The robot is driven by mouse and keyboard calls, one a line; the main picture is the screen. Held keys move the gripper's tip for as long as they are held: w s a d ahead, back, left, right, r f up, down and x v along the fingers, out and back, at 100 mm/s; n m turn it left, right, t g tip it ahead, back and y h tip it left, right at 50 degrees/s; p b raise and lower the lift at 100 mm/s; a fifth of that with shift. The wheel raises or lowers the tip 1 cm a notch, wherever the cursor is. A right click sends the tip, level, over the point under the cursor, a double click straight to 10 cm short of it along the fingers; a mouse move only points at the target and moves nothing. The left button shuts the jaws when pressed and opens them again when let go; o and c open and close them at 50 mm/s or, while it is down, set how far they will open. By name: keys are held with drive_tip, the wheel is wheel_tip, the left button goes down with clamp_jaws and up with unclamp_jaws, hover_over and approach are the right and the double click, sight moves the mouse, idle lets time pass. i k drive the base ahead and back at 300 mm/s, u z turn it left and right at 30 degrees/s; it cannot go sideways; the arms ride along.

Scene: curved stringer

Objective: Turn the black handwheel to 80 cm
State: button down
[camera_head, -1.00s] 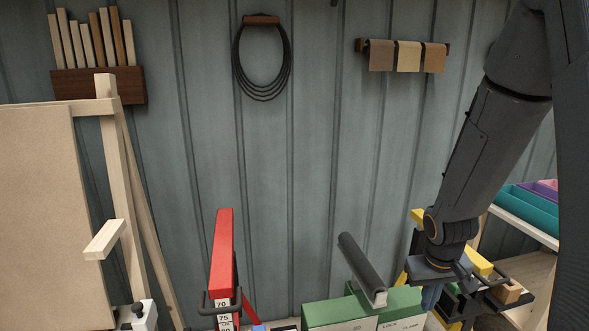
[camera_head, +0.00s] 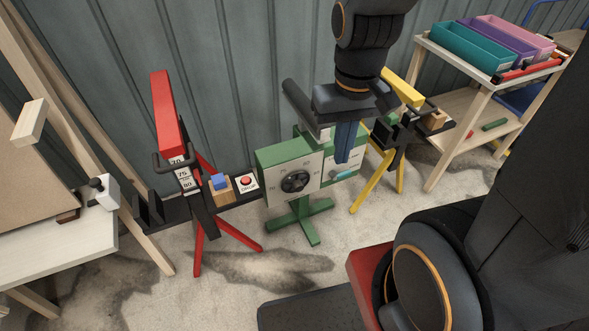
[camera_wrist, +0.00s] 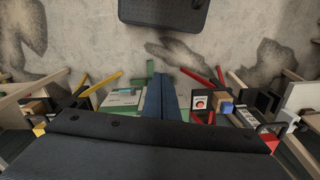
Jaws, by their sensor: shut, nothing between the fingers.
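The black handwheel (camera_head: 295,182), a round lobed wheel, sits on the pale dial face of a green box (camera_head: 284,155) on a green stand. The marks around it are too small to read surely. My gripper (camera_head: 344,160) points down with its blue fingers together and empty, in front of the box's right panel and right of the handwheel. Whether it touches the box I cannot tell. In the wrist view the shut fingers (camera_wrist: 160,76) cover part of the green box and the handwheel is not visible.
A red stand (camera_head: 166,110) with a 70, 75, 80 scale stands left, beside a red button (camera_head: 246,181) and a blue block (camera_head: 220,181). A yellow stand (camera_head: 402,88) and a shelf with bins (camera_head: 467,47) are right.

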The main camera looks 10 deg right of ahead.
sight(296, 182)
drive_tip(key=z, duration=0.8)
drive_tip(key=k, duration=1.15)
drive_tip(key=u, duration=0.6)
